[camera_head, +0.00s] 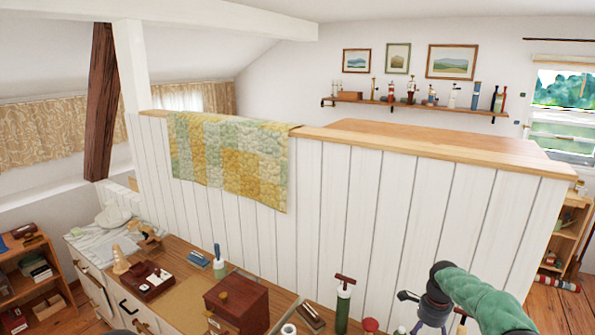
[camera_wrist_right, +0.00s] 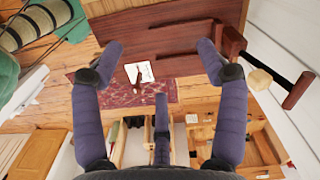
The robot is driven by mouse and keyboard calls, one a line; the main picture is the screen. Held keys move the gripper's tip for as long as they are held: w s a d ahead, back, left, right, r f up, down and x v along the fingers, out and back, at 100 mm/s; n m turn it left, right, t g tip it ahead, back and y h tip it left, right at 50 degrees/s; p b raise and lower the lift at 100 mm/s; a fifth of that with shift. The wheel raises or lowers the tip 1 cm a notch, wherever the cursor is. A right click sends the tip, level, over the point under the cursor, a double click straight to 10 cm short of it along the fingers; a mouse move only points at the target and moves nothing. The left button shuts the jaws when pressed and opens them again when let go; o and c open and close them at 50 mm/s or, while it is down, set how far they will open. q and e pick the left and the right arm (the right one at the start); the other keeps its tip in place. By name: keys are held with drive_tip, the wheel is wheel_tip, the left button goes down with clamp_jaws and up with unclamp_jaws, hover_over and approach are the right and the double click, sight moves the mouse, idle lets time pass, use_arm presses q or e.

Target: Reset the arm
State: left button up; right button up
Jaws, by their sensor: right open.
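My right arm comes in at the lower right of the head view in a green sleeve. Its dark purple gripper (camera_head: 432,308) is in front of the white panelled partition, to the right of the dresser top. In the right wrist view the gripper (camera_wrist_right: 161,60) has its padded fingers spread wide, with nothing between them. A reddish patterned mat (camera_wrist_right: 122,94) with a white card (camera_wrist_right: 146,71) shows beyond the fingers; I cannot tell how far off. My left gripper cannot be made out in the head view.
The wooden dresser top (camera_head: 183,300) holds a brown box (camera_head: 237,303), a dark tray (camera_head: 148,281) and a green bottle (camera_head: 343,308). The white partition (camera_head: 340,220) stands close behind, with a quilt (camera_head: 230,160) over it. A bookcase (camera_head: 566,225) stands at the far right.

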drive_tip(key=s+a+f+n+y, duration=0.1)
drive_tip(key=s+a+f+n, duration=0.45)
drive_tip(key=a+f, duration=0.4)
drive_tip(key=s+a+f+n+y, duration=0.2)
drive_tip(key=s+a+f+n, duration=0.35)
drive_tip(key=f, duration=0.75)
drive_tip(key=s+a+f+n, duration=0.25)
drive_tip(key=s+a, duration=0.25)
drive_tip(key=s, duration=0.7)
drive_tip(key=s+a+f+n, duration=0.25)
drive_tip(key=s+a, duration=0.35)
drive_tip(key=s, duration=0.6)
use_arm(q)
wheel_tip(320, 180, down, 16)
drive_tip(key=b, duration=1.5)
drive_tip(key=shift+w+b, duration=0.2)
drive_tip(key=shift+b, duration=0.2)
use_arm(e)
wheel_tip(320, 180, down, 14)
drive_tip(key=w+a+n, duration=0.1)
drive_tip(key=shift+w+a+r+n, duration=0.25)
drive_tip(key=shift+w+a+n, duration=0.05)
